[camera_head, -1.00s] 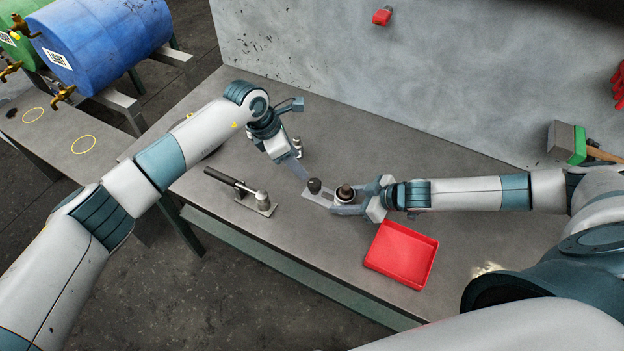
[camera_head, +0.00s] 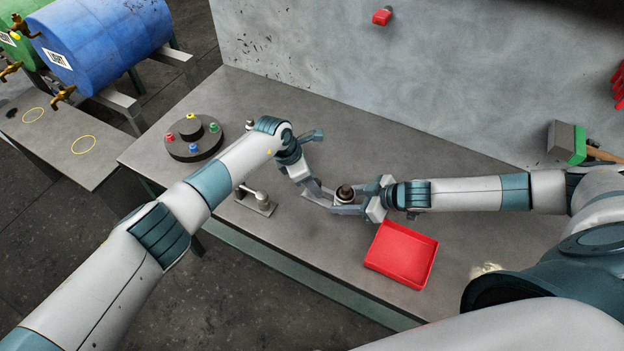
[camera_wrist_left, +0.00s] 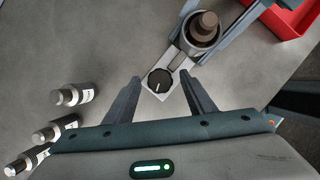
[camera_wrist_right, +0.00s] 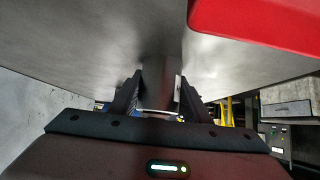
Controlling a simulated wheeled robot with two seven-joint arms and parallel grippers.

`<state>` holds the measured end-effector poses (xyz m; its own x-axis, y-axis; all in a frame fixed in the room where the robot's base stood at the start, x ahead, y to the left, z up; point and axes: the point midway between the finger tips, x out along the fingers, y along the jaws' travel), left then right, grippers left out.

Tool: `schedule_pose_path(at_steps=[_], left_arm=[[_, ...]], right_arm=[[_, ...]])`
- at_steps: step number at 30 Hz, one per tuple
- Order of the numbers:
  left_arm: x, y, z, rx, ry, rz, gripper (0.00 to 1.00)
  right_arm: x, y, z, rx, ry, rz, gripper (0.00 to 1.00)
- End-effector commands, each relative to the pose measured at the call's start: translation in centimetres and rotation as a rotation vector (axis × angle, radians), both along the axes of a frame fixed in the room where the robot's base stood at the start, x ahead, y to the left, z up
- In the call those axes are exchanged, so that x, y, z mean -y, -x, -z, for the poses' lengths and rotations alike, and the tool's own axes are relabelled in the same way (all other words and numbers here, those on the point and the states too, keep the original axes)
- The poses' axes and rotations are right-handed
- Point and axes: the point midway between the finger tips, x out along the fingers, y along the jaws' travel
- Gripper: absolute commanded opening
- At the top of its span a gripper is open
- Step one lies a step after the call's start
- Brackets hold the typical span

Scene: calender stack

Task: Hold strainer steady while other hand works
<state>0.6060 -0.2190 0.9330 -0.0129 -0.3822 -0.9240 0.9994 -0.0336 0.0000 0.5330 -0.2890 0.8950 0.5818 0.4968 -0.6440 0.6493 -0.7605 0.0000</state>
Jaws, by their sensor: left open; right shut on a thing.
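The strainer is a small metal cup (camera_head: 344,196) with a brown top, standing at one end of a flat metal strip. In the left wrist view the brown top (camera_wrist_left: 207,24) and a black knob (camera_wrist_left: 160,80) with a white mark on the strip are clear. My right gripper (camera_head: 358,201) is shut on the cup from the right; its fingers show on both sides of it in the left wrist view. My left gripper (camera_wrist_left: 160,76) is open, one finger on each side of the black knob. I cannot tell whether they touch it. In the head view the left hand hides the knob.
A red tray (camera_head: 402,256) lies at the front right. A black round stand (camera_head: 194,140) with coloured knobs is at the back left.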

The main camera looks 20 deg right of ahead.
Motion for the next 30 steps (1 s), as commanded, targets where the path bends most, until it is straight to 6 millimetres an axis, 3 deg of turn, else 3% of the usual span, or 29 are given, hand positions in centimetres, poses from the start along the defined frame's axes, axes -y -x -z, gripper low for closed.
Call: schedule_pose_path(at_steps=[9,14,30], left_arm=[[0.03,-0.01,0.09,0.0,0.0,0.0,0.48],[0.02,-0.02,0.08,0.0,0.0,0.0,0.09],[-0.02,-0.02,0.05,0.003,-0.002,-0.087,0.08]], right_arm=[[0.01,0.03,0.05,-0.001,0.001,0.0,0.21],[0.01,0.03,0.04,-0.001,0.001,0.0,0.21],[0.02,0.02,0.05,-0.001,0.001,0.0,0.21]])
